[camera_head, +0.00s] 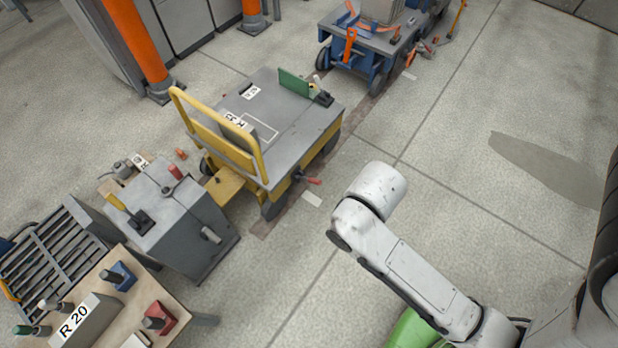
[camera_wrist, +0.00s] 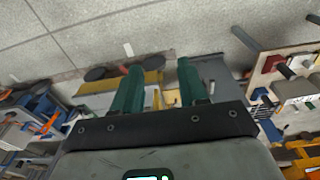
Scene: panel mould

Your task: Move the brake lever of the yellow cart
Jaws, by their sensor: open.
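The yellow cart (camera_head: 300,125) stands left of centre in the head view, with a grey deck and a yellow push rail. A small red-handled lever (camera_head: 311,180), apparently the brake lever, sticks out low at its near side beside a wheel. The head view shows my arm right of the cart, but not the gripper.
A grey cabinet (camera_head: 178,222) with levers stands close to the cart's left. A workbench (camera_head: 172,292) with coloured blocks is at lower left. A blue cart (camera_head: 368,50) with tools stands behind. An orange post (camera_head: 135,40) rises at upper left. The floor right of the cart is clear.

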